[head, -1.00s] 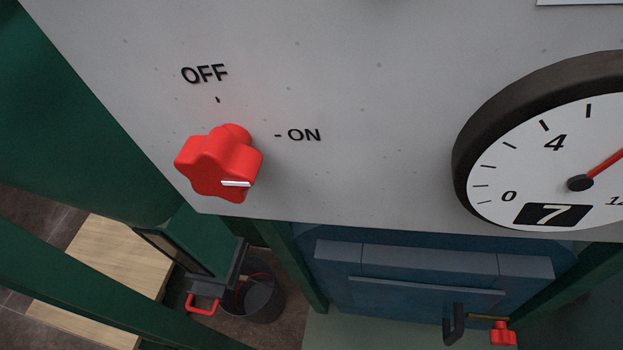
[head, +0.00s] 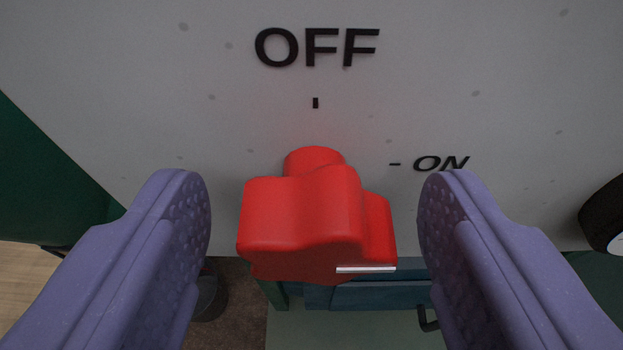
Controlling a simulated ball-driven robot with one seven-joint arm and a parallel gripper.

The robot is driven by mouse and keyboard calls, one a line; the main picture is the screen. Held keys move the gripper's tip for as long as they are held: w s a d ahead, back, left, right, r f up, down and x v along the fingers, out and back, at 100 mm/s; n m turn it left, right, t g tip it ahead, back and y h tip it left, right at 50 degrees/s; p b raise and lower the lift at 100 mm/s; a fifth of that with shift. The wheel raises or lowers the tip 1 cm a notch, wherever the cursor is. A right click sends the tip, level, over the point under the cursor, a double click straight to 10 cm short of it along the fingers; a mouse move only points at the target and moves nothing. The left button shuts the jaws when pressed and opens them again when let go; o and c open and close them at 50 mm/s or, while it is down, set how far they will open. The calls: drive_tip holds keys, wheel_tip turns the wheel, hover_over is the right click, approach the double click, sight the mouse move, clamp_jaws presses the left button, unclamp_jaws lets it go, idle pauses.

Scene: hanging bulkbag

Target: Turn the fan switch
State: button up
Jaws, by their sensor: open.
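The fan switch (head: 305,225) is a red lobed knob standing out from a pale grey panel (head: 200,110). My gripper (head: 315,205) is open, with one purple finger on each side of the knob. A gap shows between the knob and each finger in the picture; how deep the fingers reach is unclear.
The dark rim of a gauge (head: 603,215) shows at the right edge. Below the panel are a blue unit (head: 380,294), a dark bucket (head: 208,296) and brown floor. A green post (head: 50,190) stands at the left.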

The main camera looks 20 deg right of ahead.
drive_tip(key=c, duration=1.1)
drive_tip(key=shift+o, duration=0.2)
drive_tip(key=n, duration=0.1)
drive_tip(key=n+h, duration=0.1)
drive_tip(key=n+h+p, duration=0.1)
drive_tip(key=shift+a+g, duration=0.25)
drive_tip(key=shift+g, duration=0.05)
drive_tip(key=n+h, duration=0.1)
drive_tip(key=n+h+p, duration=0.1)
drive_tip(key=n, duration=0.1)
drive_tip(key=shift+w+a+f+n, duration=0.1)
drive_tip(key=shift+a+f+n, duration=0.05)
drive_tip(key=shift+n, duration=0.15)
drive_tip(key=n+h+p, duration=0.1)
drive_tip(key=n+h, duration=0.1)
drive_tip(key=n, duration=0.1)
drive_tip(key=shift+a+f, duration=0.1)
drive_tip(key=shift+f, duration=0.1)
drive_tip(key=shift+f+n+t+h+p, duration=0.2)
drive_tip(key=shift+n+t+h+p, duration=0.3)
drive_tip(key=shift+n, duration=1.4)
